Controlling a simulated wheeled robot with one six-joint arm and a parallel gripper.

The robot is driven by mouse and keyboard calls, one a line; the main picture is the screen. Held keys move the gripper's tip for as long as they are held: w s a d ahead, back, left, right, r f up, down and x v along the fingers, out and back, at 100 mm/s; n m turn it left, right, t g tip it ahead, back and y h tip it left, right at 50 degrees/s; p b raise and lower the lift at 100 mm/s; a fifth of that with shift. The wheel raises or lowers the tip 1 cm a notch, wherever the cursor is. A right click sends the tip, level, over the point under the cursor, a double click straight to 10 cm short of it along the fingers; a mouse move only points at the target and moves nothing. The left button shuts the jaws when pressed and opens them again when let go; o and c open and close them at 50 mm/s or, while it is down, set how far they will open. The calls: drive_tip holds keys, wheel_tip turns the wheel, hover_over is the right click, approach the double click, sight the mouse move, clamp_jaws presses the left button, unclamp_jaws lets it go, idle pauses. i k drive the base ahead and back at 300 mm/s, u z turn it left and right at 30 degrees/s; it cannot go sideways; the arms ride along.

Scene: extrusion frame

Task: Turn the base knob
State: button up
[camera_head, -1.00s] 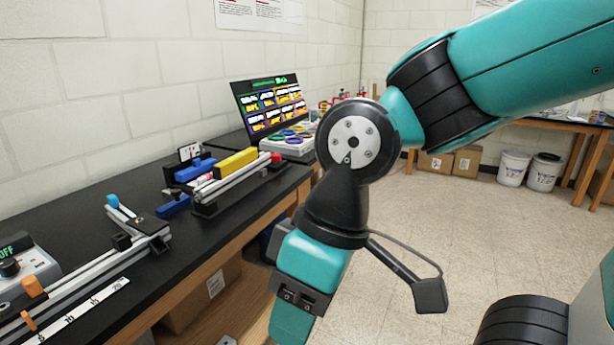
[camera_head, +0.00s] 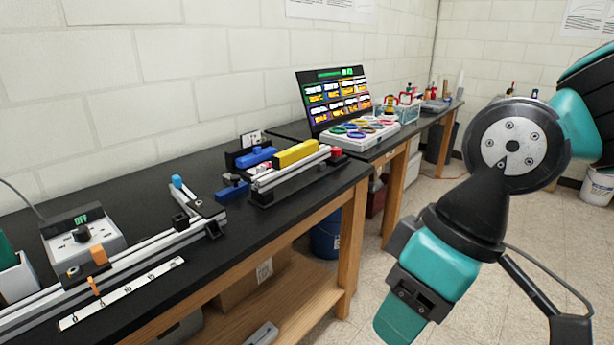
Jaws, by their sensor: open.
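The extrusion frame of silver rails (camera_head: 150,258) lies along the black bench at left, with a blue-tipped piece (camera_head: 177,181) at its far part and an orange part (camera_head: 99,256) near its left part. A grey control box (camera_head: 85,243) behind the rail carries a black round knob (camera_head: 82,234) and a small display that appears to read OFF. I cannot tell for sure which part is the base knob. My arm hangs at the right, in front of the bench and well apart from these parts. My gripper's fingers are out of view.
A second rail assembly with a yellow block (camera_head: 296,153) and a red knob (camera_head: 336,152) stands farther along the bench. A white ruler strip (camera_head: 122,293) lies near the front edge. A lit screen (camera_head: 335,97) stands beyond.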

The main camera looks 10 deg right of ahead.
sight(336, 152)
drive_tip(key=z, duration=0.75)
drive_tip(key=i, duration=1)
drive_tip(key=z, duration=0.65)
drive_tip(key=i, duration=0.7)
drive_tip(key=u, duration=0.75)
drive_tip(key=i, duration=0.9)
drive_tip(key=u, duration=0.8)
